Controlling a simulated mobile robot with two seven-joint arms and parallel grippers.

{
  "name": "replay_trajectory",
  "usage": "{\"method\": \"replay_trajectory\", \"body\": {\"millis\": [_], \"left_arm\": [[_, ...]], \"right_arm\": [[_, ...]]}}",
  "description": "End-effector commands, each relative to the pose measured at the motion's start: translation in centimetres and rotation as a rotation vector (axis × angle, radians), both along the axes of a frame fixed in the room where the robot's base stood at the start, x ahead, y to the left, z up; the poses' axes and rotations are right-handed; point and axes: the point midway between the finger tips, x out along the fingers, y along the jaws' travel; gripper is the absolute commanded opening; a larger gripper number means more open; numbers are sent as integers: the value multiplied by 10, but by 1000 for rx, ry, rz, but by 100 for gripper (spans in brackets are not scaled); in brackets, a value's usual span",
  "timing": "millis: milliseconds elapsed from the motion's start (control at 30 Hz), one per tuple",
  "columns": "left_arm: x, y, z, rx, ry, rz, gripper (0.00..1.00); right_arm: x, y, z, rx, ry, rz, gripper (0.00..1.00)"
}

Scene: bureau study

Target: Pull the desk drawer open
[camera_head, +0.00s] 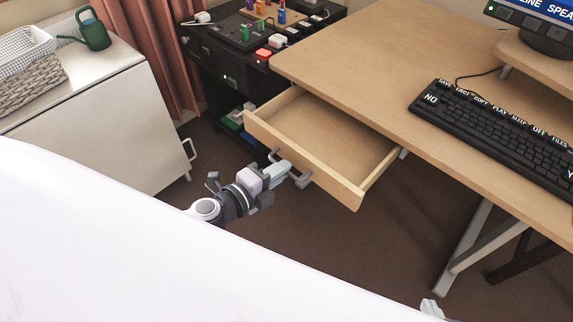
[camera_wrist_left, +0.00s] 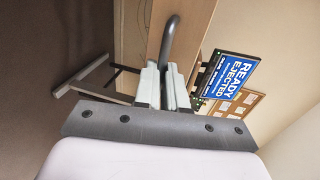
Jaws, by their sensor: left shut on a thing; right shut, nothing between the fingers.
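The wooden desk drawer (camera_head: 322,137) stands pulled out from under the desk top, and its empty inside shows in the head view. Its grey bar handle (camera_head: 301,180) is on the front panel. My left gripper (camera_head: 281,170) is at the drawer front, shut on the handle. In the left wrist view, the pale fingers (camera_wrist_left: 166,86) close around the lower end of the curved handle (camera_wrist_left: 170,38). Only the pale tip of my right gripper (camera_head: 432,309) shows at the bottom edge, below the desk and away from the drawer.
The desk top (camera_head: 370,65) carries a black keyboard (camera_head: 500,135) and a monitor (camera_head: 545,30). A black unit (camera_head: 225,70) with small items stands behind the drawer. A white cabinet (camera_head: 90,130) with a basket and green watering can is at left. Brown floor lies open below the drawer.

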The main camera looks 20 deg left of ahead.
Motion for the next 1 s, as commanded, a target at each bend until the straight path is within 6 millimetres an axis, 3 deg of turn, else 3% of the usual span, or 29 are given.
{"method": "replay_trajectory", "body": {"millis": [533,600,633,1000], "left_arm": [[-5,3,1,1,-2,2,0],[-5,3,1,1,-2,2,30],[-5,3,1,1,-2,2,36],[-8,3,1,0,0,1,36]], "right_arm": [[0,0,-1,-1,-1,1,0],[0,0,-1,-1,-1,0,0],[0,0,-1,-1,-1,0,0],[0,-2,-2,-6,-1,3,0]]}}
